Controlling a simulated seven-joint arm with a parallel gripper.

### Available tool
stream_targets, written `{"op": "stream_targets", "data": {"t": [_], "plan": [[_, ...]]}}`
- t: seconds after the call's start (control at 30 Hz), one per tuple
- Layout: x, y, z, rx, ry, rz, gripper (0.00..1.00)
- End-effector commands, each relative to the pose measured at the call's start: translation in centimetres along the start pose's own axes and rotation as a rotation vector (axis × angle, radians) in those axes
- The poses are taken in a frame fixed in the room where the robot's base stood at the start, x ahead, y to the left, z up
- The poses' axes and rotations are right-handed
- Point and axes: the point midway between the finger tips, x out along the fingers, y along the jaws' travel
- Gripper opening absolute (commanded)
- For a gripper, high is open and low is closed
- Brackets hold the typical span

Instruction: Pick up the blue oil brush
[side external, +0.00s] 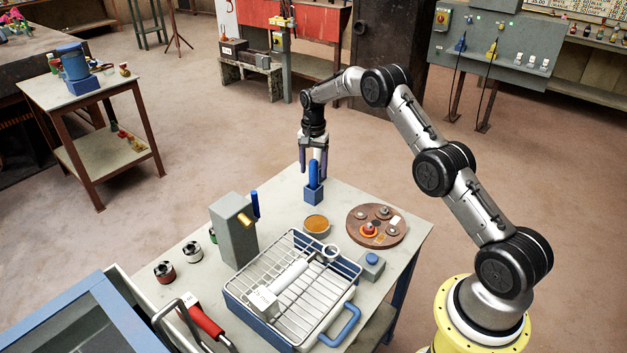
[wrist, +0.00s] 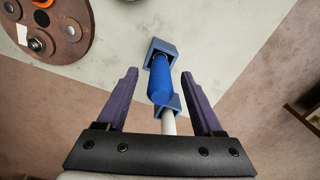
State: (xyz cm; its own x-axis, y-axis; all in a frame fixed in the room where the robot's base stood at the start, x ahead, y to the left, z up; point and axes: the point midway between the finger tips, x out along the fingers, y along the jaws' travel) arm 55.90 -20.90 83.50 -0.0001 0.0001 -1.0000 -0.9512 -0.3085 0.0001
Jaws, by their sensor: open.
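The blue oil brush (side external: 313,174) stands upright in a small blue square holder (side external: 313,195) near the far edge of the work table. My gripper (side external: 313,165) is above the holder, pointing down, with its fingers open around the upper part of the brush. In the wrist view, the brush (wrist: 160,84) lies between the two purple fingers of my gripper (wrist: 160,75), with a gap visible on each side. The holder (wrist: 161,48) shows beyond it. A pale rod (wrist: 168,122) at the brush's near end runs behind the black gripper body.
A round brown tray (side external: 391,238) with small parts and an amber-filled bowl (side external: 316,223) are nearby. A grey box (side external: 233,233) with a blue handle stands left of them. A wire rack (side external: 290,275) fills the front.

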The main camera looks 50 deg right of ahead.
Motion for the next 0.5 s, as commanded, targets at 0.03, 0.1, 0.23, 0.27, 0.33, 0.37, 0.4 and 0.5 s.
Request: {"op": "stream_targets", "data": {"t": [0.03, 0.1, 0.23, 0.27, 0.33, 0.37, 0.4, 0.5], "plan": [[0.52, 0.01, 0.04, 0.000, -0.001, 0.001, 0.68], [0.86, -0.01, 0.03, 0.000, 0.000, 0.000, 0.68], [1.00, -0.02, 0.02, 0.000, 0.001, -0.001, 0.68], [0.99, -0.02, 0.02, 0.000, 0.001, -0.001, 0.68], [0.99, -0.02, 0.02, 0.000, 0.001, -0.001, 0.68], [0.99, -0.01, 0.03, 0.000, 0.001, -0.001, 0.65], [0.98, -0.01, 0.03, 0.000, 0.001, -0.001, 0.57], [0.97, -0.01, 0.03, 0.000, 0.000, 0.000, 0.39]]}}
